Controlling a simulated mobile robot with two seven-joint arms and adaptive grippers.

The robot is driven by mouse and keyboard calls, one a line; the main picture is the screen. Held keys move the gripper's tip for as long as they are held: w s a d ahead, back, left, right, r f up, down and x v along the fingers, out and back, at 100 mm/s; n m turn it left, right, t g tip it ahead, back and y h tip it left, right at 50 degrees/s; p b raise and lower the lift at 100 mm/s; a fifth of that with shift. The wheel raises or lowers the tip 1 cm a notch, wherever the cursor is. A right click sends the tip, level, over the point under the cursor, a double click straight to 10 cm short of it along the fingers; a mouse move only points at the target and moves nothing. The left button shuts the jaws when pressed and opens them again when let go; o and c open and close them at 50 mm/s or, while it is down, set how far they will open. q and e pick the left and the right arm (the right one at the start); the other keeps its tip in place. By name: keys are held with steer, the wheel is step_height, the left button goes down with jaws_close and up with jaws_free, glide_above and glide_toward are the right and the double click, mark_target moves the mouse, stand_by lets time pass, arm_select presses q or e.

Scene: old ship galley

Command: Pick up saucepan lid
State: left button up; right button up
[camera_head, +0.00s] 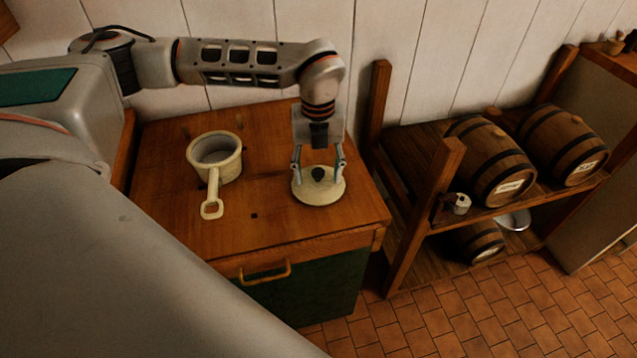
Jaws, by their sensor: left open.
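The saucepan lid (318,192) is a round cream disc with a dark knob (318,174). It lies flat on the wooden cabinet top (250,221), near its right end. My left gripper (319,174) points down over the lid. Its fingers are open, one on each side of the knob; whether they touch it I cannot tell. A cream saucepan (215,160) stands open to the left of the lid, with its handle pointing toward the front. My right gripper is not in view.
A wooden rack (422,232) with several barrels (489,160) stands to the right of the cabinet. A plank wall (235,22) runs behind. The cabinet's front has a brass-coloured handle (265,276). The top is bare in front of the lid. Tiled floor (480,314) lies at the front right.

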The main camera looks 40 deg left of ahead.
arm_select(q)
jaws_close()
steer(key=shift+r, duration=0.1)
stand_by(0.3)
